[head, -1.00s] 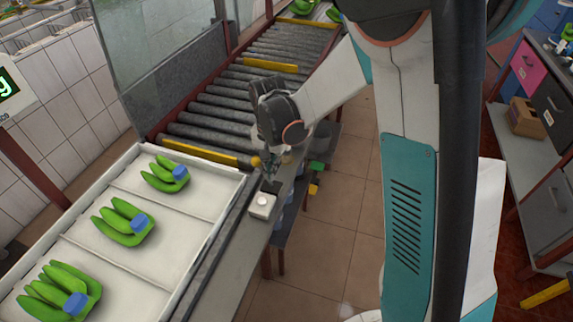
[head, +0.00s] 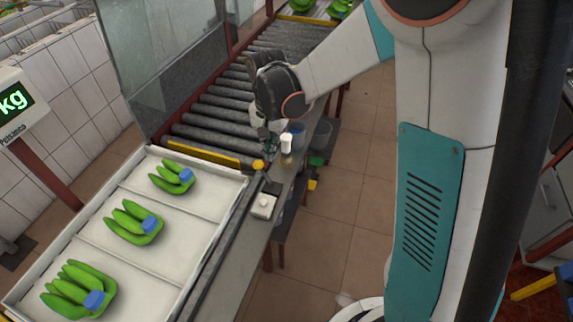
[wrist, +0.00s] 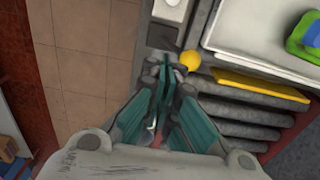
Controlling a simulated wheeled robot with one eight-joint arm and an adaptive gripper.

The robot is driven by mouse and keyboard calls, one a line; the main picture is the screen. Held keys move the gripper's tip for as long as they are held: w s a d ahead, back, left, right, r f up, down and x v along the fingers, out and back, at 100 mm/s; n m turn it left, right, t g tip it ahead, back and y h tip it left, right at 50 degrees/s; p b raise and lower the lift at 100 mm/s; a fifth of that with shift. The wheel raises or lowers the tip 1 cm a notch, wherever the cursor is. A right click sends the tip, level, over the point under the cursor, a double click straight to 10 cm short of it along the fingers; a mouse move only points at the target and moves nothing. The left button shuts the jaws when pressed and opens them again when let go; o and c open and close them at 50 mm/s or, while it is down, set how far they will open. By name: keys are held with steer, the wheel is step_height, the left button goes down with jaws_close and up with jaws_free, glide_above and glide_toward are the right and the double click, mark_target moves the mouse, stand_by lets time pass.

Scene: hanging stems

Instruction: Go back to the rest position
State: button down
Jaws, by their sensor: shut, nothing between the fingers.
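My gripper (head: 271,147) hangs fingers-down at the near end of the roller conveyor, over its right edge, in the head view. The wrist view shows its teal fingers (wrist: 164,65) together with nothing between them. A yellow knob (wrist: 191,60) lies just right of the fingertips there. No object is held, and my arm reaches in from the right.
A white tray (head: 205,204) holds three green banana bunches with blue tags. A small white box (head: 263,206) and a white-capped bottle (head: 286,143) stand on the narrow ledge. The roller conveyor (head: 210,137) lies behind. Tiled floor (head: 325,230) is clear on the right.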

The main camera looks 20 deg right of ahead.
steer(key=shift+r, duration=0.1)
stand_by(0.4)
steer(key=s+d+r+n+t+b, duration=0.3)
steer(key=s+d+r, duration=0.1)
steer(key=s+r, duration=0.5)
steer(key=s+d+n+t+b, duration=0.2)
steer(key=s+n+t, duration=0.2)
steer(key=s, duration=0.6)
steer(key=shift+s+d+b, duration=0.25)
steer(key=shift+s+b, duration=0.05)
steer(key=shift+s, duration=0.05)
